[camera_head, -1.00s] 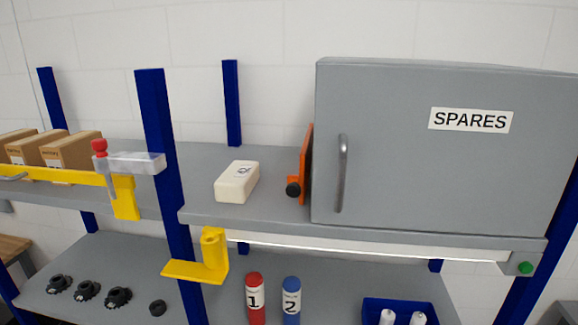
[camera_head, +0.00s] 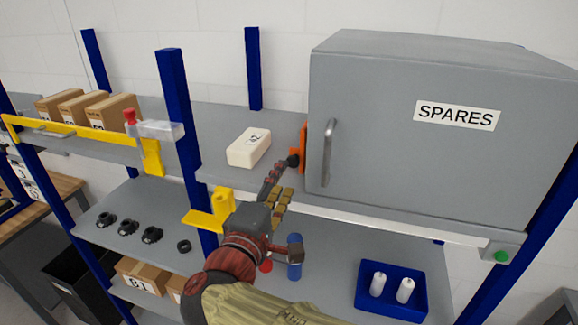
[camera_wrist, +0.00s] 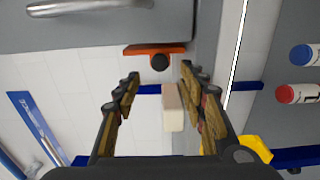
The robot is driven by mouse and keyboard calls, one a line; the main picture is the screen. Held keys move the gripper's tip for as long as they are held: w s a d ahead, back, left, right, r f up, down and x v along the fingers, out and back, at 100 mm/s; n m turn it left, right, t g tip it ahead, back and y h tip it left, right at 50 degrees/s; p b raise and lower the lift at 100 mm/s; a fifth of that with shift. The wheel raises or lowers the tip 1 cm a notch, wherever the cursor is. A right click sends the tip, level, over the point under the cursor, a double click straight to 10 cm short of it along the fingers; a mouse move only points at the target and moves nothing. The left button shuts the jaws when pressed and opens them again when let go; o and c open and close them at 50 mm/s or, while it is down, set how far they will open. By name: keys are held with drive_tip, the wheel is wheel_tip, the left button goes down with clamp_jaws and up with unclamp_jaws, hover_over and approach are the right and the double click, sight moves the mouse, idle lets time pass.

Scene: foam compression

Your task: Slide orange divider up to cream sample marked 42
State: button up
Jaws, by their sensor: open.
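The cream sample (camera_head: 248,148) marked 42 lies on the upper shelf, left of the SPARES cabinet; it also shows in the wrist view (camera_wrist: 172,108). The orange divider (camera_head: 302,142) stands upright against the cabinet's left side, apart from the sample, with a black knob (camera_head: 293,160) on its front. In the wrist view the orange divider (camera_wrist: 153,49) and its knob lie ahead between my fingers. My gripper (camera_wrist: 157,78) is open and empty. In the head view my gripper (camera_head: 277,180) is at the shelf's front edge, just below and in front of the knob.
The grey SPARES cabinet (camera_head: 440,130) with a handle blocks the right. A yellow bracket (camera_head: 212,212) and blue post (camera_head: 176,120) stand at the left. Red and blue bottles (camera_head: 294,258) and a blue bin (camera_head: 391,296) are on the shelf below.

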sight(292, 164)
drive_tip(key=p+x, duration=0.1)
drive_tip(key=x, duration=0.5)
drive_tip(key=shift+w+d+p, duration=0.1)
drive_tip(key=shift+p, duration=0.2)
drive_tip(key=shift+c, duration=1)
clamp_jaws()
drive_tip(key=shift+f, duration=0.1)
